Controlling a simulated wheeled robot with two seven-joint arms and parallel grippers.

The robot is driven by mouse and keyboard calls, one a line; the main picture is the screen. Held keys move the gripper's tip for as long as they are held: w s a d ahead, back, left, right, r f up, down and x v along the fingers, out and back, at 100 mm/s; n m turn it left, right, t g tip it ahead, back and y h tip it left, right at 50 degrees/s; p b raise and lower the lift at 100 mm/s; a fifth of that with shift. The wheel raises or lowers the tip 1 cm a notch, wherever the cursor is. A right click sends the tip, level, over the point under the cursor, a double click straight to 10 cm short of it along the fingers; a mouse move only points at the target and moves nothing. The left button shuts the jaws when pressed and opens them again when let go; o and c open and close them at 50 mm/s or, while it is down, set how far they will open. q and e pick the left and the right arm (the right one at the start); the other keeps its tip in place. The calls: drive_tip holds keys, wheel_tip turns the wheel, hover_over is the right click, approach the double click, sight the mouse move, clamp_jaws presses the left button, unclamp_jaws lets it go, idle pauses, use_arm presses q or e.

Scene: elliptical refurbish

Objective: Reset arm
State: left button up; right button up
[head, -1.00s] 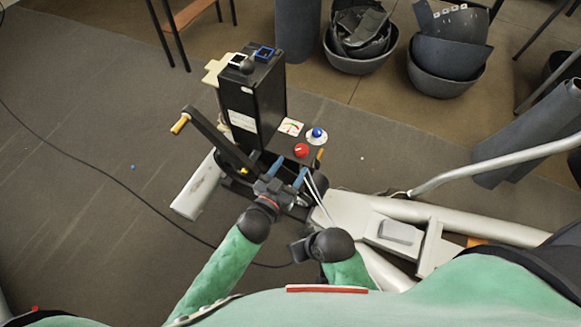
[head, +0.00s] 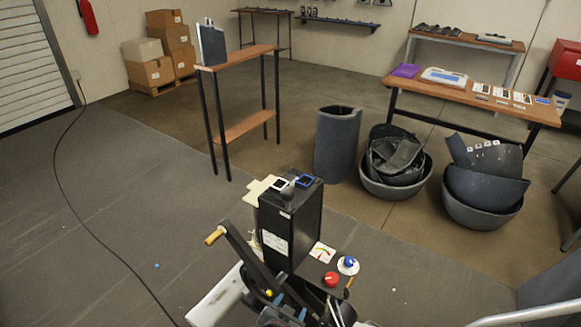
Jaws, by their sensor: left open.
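The elliptical machine stands at the bottom centre, with a tall black box (head: 290,222) on it. A dark crank arm (head: 245,258) with a wooden-coloured handle (head: 215,236) leans up to the left of the box. My left gripper (head: 290,306) shows only by its blue fingertips at the bottom edge, low in front of the box. It is open, with nothing seen between the fingertips. Most of the gripper and its arm is cut off below. I do not see my right gripper.
A red knob (head: 331,279) and a blue knob (head: 349,262) sit right of the box. Tubs of dark shells (head: 395,160) and a grey cylinder (head: 337,145) stand behind. A narrow table (head: 240,57) stands back left.

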use_arm(q)
drive_tip(key=s+a+r+n+g+y+p, duration=0.1)
drive_tip(key=s+a+r+n+g+p, duration=0.1)
drive_tip(key=s+a+g, duration=0.2)
drive_tip(key=s+a+r+n+g+y+p, duration=0.1)
drive_tip(key=s+a+r+n+g+p, duration=0.1)
drive_tip(key=s+a, duration=0.8)
drive_tip(key=s+r+g+p, duration=0.1)
drive_tip(key=s+g, duration=0.1)
drive_tip(key=s, duration=0.6)
drive_tip(key=shift+n+g, duration=0.3)
drive_tip(key=shift+g, duration=0.1)
use_arm(e)
drive_tip(key=d+r+h, duration=0.1)
drive_tip(key=d+r, duration=0.4)
drive_tip(key=r, duration=0.3)
drive_tip(key=shift+s+d+m+g, duration=0.3)
use_arm(q)
drive_tip(key=shift+s+d, duration=0.1)
drive_tip(key=shift+s, duration=0.05)
use_arm(e)
drive_tip(key=shift+r, duration=0.1)
